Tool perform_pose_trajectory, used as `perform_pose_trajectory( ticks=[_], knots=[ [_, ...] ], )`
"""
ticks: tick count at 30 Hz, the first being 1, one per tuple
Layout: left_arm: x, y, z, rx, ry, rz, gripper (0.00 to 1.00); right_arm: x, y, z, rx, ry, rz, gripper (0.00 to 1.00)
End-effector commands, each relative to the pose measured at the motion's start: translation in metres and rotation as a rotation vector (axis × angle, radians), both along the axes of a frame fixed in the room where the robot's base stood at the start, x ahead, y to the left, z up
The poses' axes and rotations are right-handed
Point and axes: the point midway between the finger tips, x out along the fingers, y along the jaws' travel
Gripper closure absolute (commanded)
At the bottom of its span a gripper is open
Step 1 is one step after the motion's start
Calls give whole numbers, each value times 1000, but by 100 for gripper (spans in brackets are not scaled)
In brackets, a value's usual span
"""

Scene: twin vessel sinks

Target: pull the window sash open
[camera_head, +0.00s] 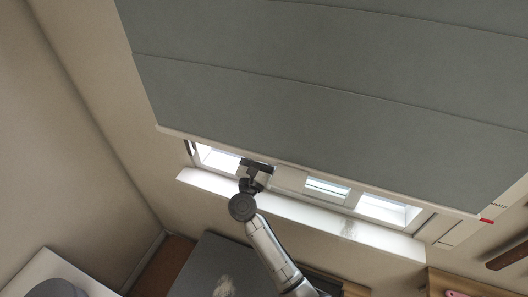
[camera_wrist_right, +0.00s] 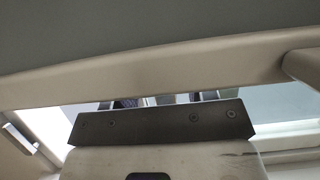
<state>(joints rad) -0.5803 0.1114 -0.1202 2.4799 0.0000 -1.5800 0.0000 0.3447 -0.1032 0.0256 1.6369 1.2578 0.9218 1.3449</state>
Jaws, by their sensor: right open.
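The window (camera_head: 290,180), with a white frame and bright panes, shows as a tilted strip below a grey blind in the head view. The blind covers its upper part. My right gripper (camera_head: 257,169) is open at the left part of the window, in front of the frame beside the left pane. In the right wrist view the dark gripper (camera_wrist_right: 160,122) lies across bright glass, just below a pale bar (camera_wrist_right: 150,82). A rounded pale piece (camera_wrist_right: 303,66) sticks out at the right. I cannot tell whether the gripper touches the sash. My left gripper is not in view.
The large grey blind (camera_head: 330,110) hangs just above my right gripper. A white sill (camera_head: 300,212) runs below the window. A grey surface (camera_head: 215,262) lies below, and a wooden shelf (camera_head: 460,284) stands at the lower right. The left wall is bare.

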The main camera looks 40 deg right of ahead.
Motion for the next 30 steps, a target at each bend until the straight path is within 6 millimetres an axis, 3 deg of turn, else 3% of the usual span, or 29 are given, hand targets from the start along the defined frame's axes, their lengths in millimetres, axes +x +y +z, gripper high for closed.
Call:
perform_pose_trajectory(
  ticks=[7,21,30],
  knots=[
    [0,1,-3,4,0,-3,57,-3,5,-4,2,1,1,49],
    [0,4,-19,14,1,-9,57,-31,53,-27,1,1,1,49],
    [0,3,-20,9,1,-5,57,-35,60,-29,0,0,0,49]
  ],
)
